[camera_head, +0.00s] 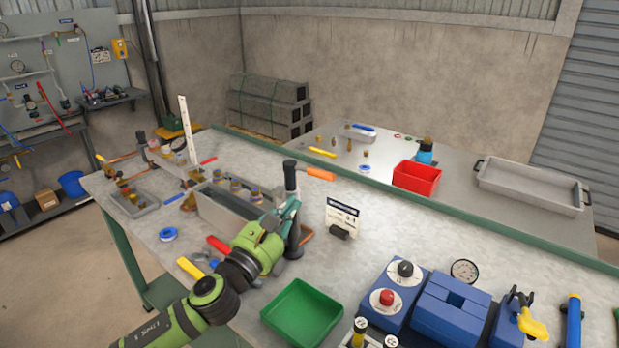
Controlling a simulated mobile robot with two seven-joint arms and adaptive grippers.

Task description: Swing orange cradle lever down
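The orange lever (318,173) sticks out to the right from the top of a dark upright post (291,178). It lies nearly level, its free end tilted slightly down. The post stands at the right end of a grey trough-like cradle (235,214) on the workbench. My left gripper (289,211) is at the post, below the lever, and appears apart from the orange grip. Its fingers overlap the post and dark parts there, so I cannot tell whether they are open or touching it. My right gripper is not in view.
A small sign (342,217) stands right of the post. A green tray (302,313) sits in front, with blue equipment (450,305) to its right. Loose tools, including a yellow-handled one (190,268), lie left of my arm. The bench right of the sign is fairly clear.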

